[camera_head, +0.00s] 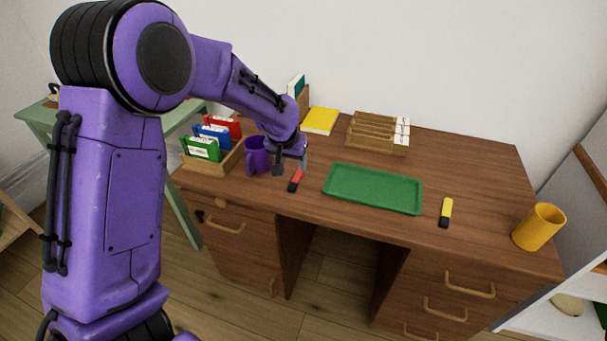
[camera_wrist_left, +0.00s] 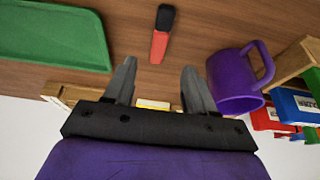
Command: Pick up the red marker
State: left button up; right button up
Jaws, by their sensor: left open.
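The red marker (camera_head: 295,181), with a black cap, lies on the brown wooden desk between the purple mug and the green tray. It also shows in the left wrist view (camera_wrist_left: 160,45), lying beyond my fingertips and roughly in line with the gap between them. My left gripper (camera_head: 290,166) is open and empty above the desk, close to the marker and apart from it. Its two grey fingers also show in the left wrist view (camera_wrist_left: 157,80). My right gripper does not show in either view.
A purple mug (camera_head: 257,155) stands left of the marker, close to my gripper. A green tray (camera_head: 373,187) lies to the right. A yellow marker (camera_head: 446,211) and yellow cup (camera_head: 538,227) are farther right. A wooden holder (camera_head: 208,167) with colored cards stands at the left.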

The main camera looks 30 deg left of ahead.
aim_at(296, 178)
pick_arm(q)
jog(key=shift+w+f, duration=0.1)
jog(key=shift+f, duration=0.75)
jog(key=shift+s+a+f, duration=0.1)
jog(key=shift+s+f, duration=0.2)
jog(key=shift+f, duration=0.2)
jog(key=x, duration=0.5)
jog(key=shift+w+f, duration=0.15)
jog(key=shift+w, duration=0.15)
jog(key=shift+s, duration=0.15)
grip_shut()
